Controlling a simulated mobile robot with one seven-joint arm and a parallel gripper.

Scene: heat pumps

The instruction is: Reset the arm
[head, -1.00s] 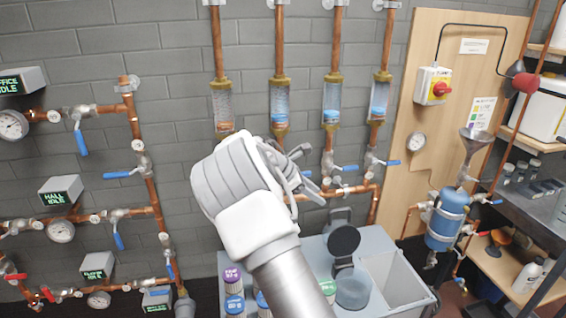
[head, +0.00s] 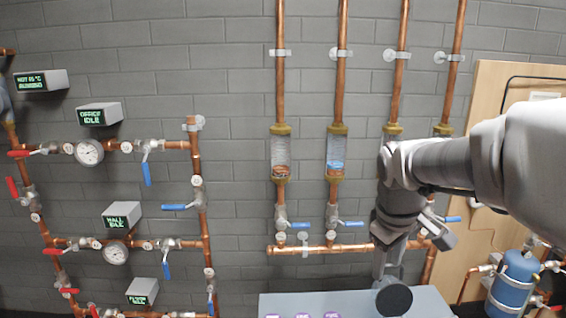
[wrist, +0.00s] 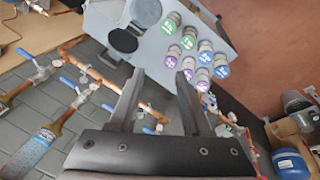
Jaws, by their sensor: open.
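My gripper (wrist: 160,76) is open and empty in the wrist view, with its two dark fingers apart. The arm hides parts of the two right-hand sight glasses and the wooden board.
Copper pipes with blue-handled valves (head: 175,207) and gauges (head: 89,152) run along the grey brick wall. A blue tank (head: 517,275) stands at the lower right. A wooden board (head: 490,95) is behind my arm. The wall between the pipe groups is clear.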

